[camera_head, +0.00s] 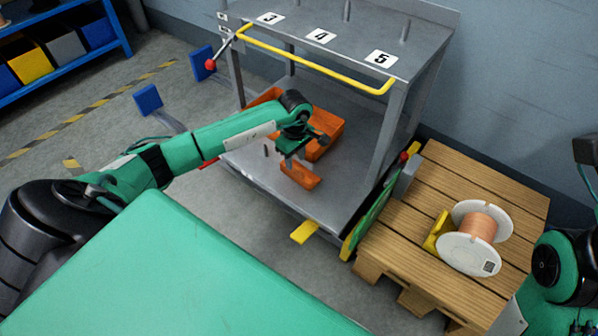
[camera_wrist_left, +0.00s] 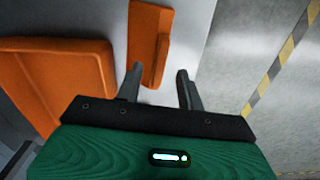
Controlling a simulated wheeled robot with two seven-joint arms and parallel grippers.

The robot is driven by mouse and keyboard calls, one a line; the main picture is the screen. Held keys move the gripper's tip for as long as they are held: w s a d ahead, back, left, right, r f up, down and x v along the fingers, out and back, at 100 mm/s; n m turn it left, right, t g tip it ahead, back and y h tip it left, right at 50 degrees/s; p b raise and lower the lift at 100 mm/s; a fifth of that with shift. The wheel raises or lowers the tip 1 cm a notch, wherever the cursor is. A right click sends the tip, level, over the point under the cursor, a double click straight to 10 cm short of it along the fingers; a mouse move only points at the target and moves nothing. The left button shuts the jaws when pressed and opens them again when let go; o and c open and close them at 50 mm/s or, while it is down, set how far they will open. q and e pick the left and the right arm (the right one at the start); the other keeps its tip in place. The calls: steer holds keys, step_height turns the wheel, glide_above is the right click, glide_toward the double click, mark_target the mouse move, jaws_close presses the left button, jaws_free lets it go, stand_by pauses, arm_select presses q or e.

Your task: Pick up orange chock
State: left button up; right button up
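The orange chock (camera_head: 300,176) lies on the lower grey shelf of the metal cart, near its front edge. It also shows in the left wrist view (camera_wrist_left: 150,45), beyond and partly between the fingers, closer to the left-hand one. My left gripper (camera_head: 288,160) is above and just behind the chock in the head view. In the left wrist view its two fingers (camera_wrist_left: 160,72) are apart with nothing held between them. I cannot tell whether a finger touches the chock. My right arm shows at the right edge, but its gripper is not in view.
An orange bin (camera_head: 326,134) stands on the shelf right behind the chock; it also shows in the left wrist view (camera_wrist_left: 60,75). A yellow bar (camera_head: 310,62) and upper shelf sit above. A wooden pallet (camera_head: 400,232) with a copper wire spool (camera_head: 480,228) stands right of the cart.

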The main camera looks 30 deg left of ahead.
mark_target(295, 165)
arm_select(q)
steer(key=shift+f+b, duration=0.6)
steer(key=shift+f, duration=0.95)
jaws_close()
steer(key=shift+r, duration=0.15)
